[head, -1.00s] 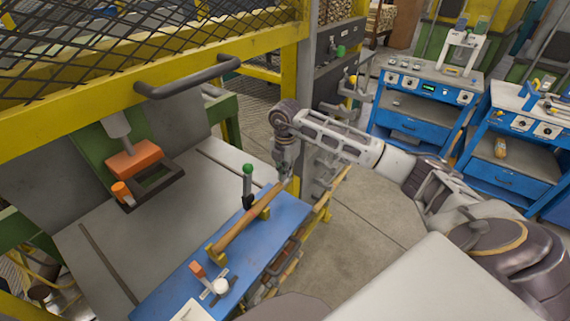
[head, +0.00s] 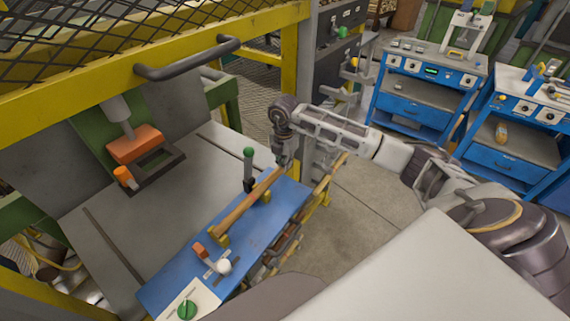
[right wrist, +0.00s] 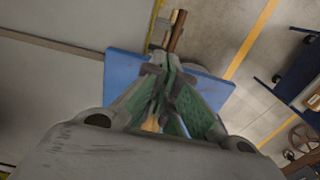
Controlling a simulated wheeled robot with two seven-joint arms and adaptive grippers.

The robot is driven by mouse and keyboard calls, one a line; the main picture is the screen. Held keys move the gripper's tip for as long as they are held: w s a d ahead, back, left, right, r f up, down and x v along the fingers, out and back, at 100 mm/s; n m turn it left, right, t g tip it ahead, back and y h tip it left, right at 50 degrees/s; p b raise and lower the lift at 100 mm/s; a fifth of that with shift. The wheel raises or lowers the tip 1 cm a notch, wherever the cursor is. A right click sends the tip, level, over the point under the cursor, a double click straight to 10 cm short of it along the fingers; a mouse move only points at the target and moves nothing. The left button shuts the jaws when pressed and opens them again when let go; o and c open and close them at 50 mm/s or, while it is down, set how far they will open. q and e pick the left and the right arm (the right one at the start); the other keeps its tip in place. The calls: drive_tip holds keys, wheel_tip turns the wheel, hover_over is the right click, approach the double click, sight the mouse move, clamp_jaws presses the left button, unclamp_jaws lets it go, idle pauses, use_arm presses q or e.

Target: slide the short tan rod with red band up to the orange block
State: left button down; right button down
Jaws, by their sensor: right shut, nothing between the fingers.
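A tan wooden rod (head: 243,208) lies slantwise across yellow supports on a blue plate (head: 255,238). My left gripper is not in view.
A green-knobbed black lever (head: 249,165) stands beside the rod. A white knob (head: 224,266) and a green knob (head: 187,309) are at the plate's near end. A larger orange press block (head: 135,145) is at the left.

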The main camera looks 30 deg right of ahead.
sight(276, 169)
drive_tip(key=a, duration=0.1)
drive_tip(key=s+a, duration=0.1)
drive_tip(key=a, duration=0.1)
drive_tip(key=shift+s+a+r, duration=0.15)
drive_tip(key=shift+s+a, duration=0.1)
drive_tip(key=shift+a, duration=0.15)
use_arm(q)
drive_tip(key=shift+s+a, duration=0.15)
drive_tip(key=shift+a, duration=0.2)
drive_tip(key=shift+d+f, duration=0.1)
use_arm(e)
drive_tip(key=shift+s+a, duration=0.1)
drive_tip(key=shift+a, duration=0.1)
